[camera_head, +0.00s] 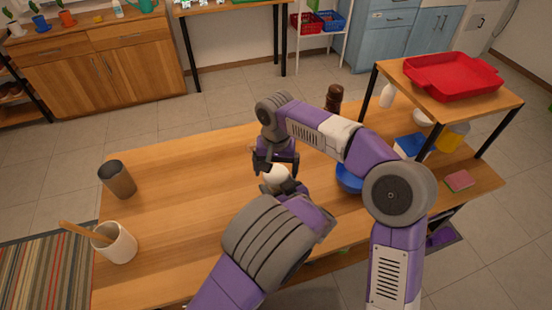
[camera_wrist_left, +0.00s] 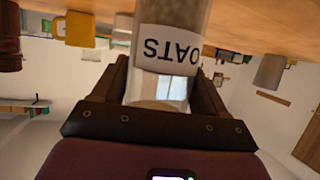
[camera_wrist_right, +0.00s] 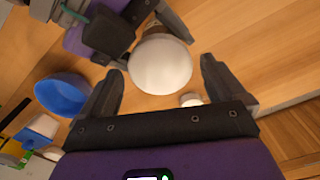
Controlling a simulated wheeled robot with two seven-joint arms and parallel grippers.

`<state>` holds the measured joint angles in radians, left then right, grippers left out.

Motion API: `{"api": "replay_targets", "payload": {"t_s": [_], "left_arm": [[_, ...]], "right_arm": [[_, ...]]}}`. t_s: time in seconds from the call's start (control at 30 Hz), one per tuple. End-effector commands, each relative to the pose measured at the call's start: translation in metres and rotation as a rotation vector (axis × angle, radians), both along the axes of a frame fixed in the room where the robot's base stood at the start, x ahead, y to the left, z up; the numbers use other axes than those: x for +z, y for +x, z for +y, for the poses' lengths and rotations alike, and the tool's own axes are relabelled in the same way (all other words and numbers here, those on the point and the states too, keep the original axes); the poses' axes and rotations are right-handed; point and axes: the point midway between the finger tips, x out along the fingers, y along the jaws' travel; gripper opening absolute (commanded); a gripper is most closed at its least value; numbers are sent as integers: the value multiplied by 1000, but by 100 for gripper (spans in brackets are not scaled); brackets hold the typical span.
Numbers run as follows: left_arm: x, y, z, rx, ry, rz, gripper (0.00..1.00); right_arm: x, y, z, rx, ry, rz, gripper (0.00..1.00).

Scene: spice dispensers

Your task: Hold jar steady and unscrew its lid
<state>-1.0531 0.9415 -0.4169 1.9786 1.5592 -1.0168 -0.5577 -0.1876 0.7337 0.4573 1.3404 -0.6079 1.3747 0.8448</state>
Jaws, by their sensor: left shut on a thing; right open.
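The jar is clear glass with a white label reading OATS (camera_wrist_left: 168,48), upside down in the left wrist view. My left gripper (camera_wrist_left: 160,85) is shut around its body. The jar's white rounded lid (camera_wrist_right: 160,64) shows from above in the right wrist view, and in the head view the lid (camera_head: 276,174) sits between my two grippers. My right gripper (camera_wrist_right: 160,82) is open, its fingers pointing toward the lid with a finger on either side of its near edge. I cannot tell whether they touch it. The arms hide most of the jar in the head view.
A blue bowl (camera_head: 349,177) stands right of the grippers, near a shelf with a red tray (camera_head: 453,76). A dark pepper mill (camera_head: 334,98) stands behind. A brown cup (camera_head: 117,179) and a white pot with a wooden utensil (camera_head: 115,243) are at left. The left-middle tabletop is clear.

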Motion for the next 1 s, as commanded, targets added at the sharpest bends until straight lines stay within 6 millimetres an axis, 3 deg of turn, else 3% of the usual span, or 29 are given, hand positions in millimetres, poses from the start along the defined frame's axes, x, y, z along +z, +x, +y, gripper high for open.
{"api": "replay_targets", "payload": {"t_s": [0.4, 0.8, 1.0], "left_arm": [[0, 0, 0, 0, 0, -1, 0], [0, 0, 0, 0, 0, -1, 0], [0, 0, 0, 0, 0, -1, 0]], "right_arm": [[-11, 0, 0, 1, 1, 0, 97], [-11, 0, 0, 1, 0, 0, 39], [-10, 0, 0, 111, 0, 0, 39]]}}
